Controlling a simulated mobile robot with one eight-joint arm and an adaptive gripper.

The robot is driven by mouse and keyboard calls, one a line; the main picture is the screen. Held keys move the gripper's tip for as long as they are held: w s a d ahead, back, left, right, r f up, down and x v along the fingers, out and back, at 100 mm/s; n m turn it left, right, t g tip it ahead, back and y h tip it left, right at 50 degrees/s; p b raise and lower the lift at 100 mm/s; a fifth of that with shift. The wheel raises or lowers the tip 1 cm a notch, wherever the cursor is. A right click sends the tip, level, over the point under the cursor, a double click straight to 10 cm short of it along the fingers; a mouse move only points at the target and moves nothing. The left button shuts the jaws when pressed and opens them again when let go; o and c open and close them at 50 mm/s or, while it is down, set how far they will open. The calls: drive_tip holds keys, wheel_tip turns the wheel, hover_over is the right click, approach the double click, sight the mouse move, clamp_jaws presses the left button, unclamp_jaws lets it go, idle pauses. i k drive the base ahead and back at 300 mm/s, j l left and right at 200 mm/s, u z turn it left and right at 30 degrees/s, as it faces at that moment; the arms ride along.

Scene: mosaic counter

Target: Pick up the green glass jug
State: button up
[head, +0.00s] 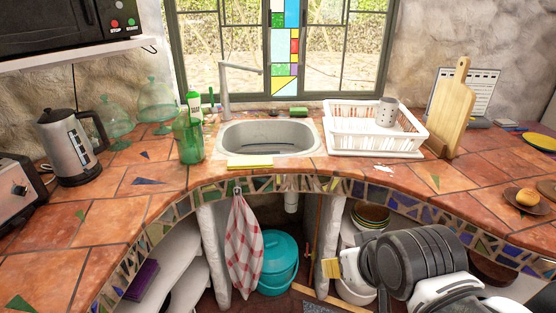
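The green glass jug (188,140) stands upright on the tiled counter, left of the sink. It is see-through, and a green-and-white bottle stands close behind it. My gripper (334,269) is at the lower right, in front of the counter and below its top, well apart from the jug. A yellowish pad shows at its end, but the fingers are too small and overlapped to tell whether they are open or shut.
A kettle (69,148) and green glass domes (157,101) stand left of the jug. The sink (235,138), faucet (224,88) and a yellow sponge (250,163) lie to its right. A white dish rack (345,142) stands farther right. Counter tiles in front of the jug are clear.

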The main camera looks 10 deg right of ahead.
sight(188, 131)
drive_tip(key=i+j, duration=0.35)
drive_tip(key=j, duration=0.15)
drive_tip(key=i+j+z, duration=0.1)
drive_tip(key=i+j, duration=0.3)
